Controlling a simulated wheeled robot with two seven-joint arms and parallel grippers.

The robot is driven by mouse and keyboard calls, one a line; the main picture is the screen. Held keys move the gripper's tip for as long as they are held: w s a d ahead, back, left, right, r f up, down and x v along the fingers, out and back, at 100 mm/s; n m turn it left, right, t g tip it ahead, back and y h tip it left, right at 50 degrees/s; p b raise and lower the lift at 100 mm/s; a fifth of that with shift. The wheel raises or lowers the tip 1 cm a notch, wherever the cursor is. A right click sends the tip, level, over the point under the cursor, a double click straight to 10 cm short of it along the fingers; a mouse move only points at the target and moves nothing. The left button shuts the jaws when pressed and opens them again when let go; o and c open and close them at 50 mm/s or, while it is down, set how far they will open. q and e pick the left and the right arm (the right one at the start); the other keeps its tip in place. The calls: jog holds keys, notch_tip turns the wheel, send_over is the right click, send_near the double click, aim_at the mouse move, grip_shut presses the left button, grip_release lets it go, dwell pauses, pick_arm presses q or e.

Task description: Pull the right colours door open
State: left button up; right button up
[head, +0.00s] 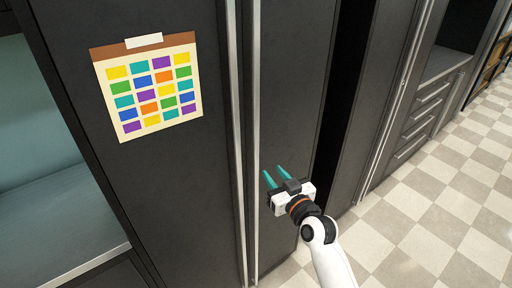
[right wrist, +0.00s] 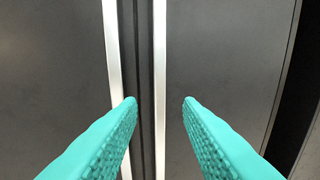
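The right colours door (head: 293,85) is a tall dark panel with a long silver vertical handle strip (head: 253,120) on its left edge. The left door (head: 190,200) beside it carries a colour chart (head: 151,88) and its own silver strip (head: 237,120). A narrow dark gap runs between the strips. My right gripper (head: 267,176) is open and empty in front of the right door. In the right wrist view, the right door's strip (right wrist: 160,60) lies between the two teal fingertips, apart from both. The left strip (right wrist: 114,50) passes behind the left finger. My left gripper is not in view.
An open shelf compartment (head: 60,215) is at the far left. A black gap (head: 345,80) separates the right door from more dark cabinets on the right. A drawer stack (head: 425,115) stands farther back. Checkered floor (head: 440,210) is clear at the right.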

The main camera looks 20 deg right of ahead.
aim_at(257, 150)
jog(key=w, duration=0.3)
jog(key=w+a+p, duration=0.1)
jog(key=w, duration=0.3)
jog(key=w+r, duration=0.1)
jog(key=w, duration=0.2)
jog(key=shift+w+a+p, duration=0.25)
jog(key=shift+a+p, duration=0.1)
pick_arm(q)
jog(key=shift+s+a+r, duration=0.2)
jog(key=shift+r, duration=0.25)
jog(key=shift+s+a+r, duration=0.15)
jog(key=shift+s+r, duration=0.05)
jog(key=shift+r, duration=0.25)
pick_arm(e)
jog(key=shift+w, duration=0.7)
jog(key=shift+c, duration=0.3)
grip_shut()
